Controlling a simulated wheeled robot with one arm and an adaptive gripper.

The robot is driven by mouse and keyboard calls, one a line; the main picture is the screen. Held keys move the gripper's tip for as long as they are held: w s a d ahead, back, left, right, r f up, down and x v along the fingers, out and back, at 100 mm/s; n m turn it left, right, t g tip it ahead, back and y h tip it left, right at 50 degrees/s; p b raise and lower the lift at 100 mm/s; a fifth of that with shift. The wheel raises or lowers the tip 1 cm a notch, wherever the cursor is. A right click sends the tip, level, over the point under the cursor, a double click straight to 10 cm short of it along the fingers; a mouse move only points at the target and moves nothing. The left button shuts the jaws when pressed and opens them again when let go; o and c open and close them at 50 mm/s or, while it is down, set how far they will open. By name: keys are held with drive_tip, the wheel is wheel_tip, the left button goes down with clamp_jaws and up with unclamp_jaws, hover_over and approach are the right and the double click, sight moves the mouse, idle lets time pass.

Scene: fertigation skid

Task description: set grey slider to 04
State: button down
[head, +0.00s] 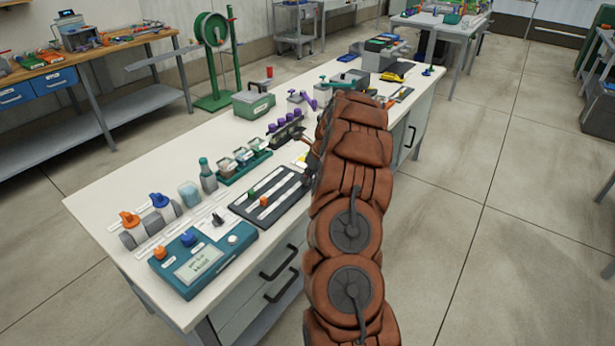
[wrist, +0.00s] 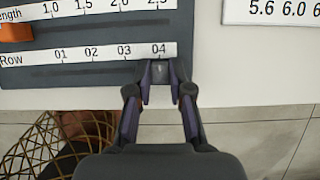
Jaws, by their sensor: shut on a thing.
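The dark slider panel (head: 270,196) lies on the white bench in the head view. In the wrist view its lower track (wrist: 85,71) is labelled Row, with marks 01 to 04. My gripper (wrist: 160,80) is shut on the grey slider (wrist: 160,69), which sits directly below the 04 mark (wrist: 159,49). The fingers hide most of the slider. In the head view my arm covers the right end of the panel, and the slider cannot be made out.
An orange slider (wrist: 15,32) sits on the upper length track. A white label strip (wrist: 270,12) lies right of the panel. A teal control box (head: 203,260) stands left of the panel, and a green rack of jars (head: 243,166) stands behind it. The floor in front is clear.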

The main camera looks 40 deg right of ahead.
drive_tip(key=shift+d+r, duration=0.1)
drive_tip(key=shift+d, duration=0.05)
drive_tip(key=c, duration=1)
unclamp_jaws()
drive_tip(key=shift+c, duration=0.2)
drive_tip(key=v, duration=1.2)
